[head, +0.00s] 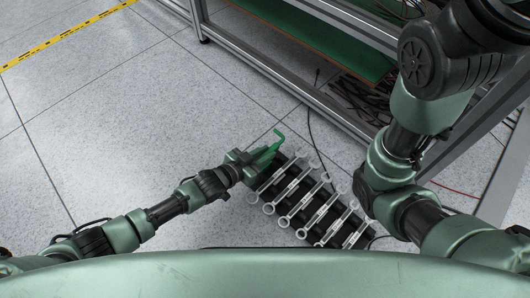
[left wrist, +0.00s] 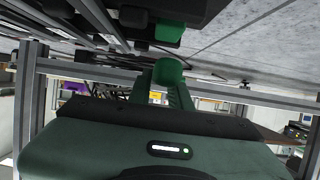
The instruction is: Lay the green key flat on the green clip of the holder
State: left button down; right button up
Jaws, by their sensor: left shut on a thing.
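The green key (head: 279,136) is a bent rod with a hooked end. My left gripper (head: 262,157) is shut on it at the upper left end of the holder. In the left wrist view, a green round part of the key (left wrist: 168,72) shows between my fingers. Beyond it is a green block (left wrist: 169,34) on a dark body, which looks like the green clip. In the head view my gripper hides the clip; contact cannot be told. My right gripper is out of view.
A metal-framed bench (head: 290,62) with a green shelf (head: 315,35) stands behind the holder. Loose black cables (head: 362,100) lie under it. A yellow tape line (head: 65,37) crosses the floor at upper left.

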pick_arm(q)
jog(key=shift+f+b, duration=1.2)
jog(key=shift+f, duration=0.3)
jog(key=shift+r+p, duration=0.35)
jog(key=shift+p, duration=0.1)
dwell(0.5)
jog(key=shift+p, duration=0.35)
dwell(1.4)
jog(key=shift+f+b, duration=0.3)
jog(key=shift+f, duration=0.1)
jog(key=shift+r, duration=0.1)
dwell(0.4)
jog(key=c, duration=1.2)
grip_release()
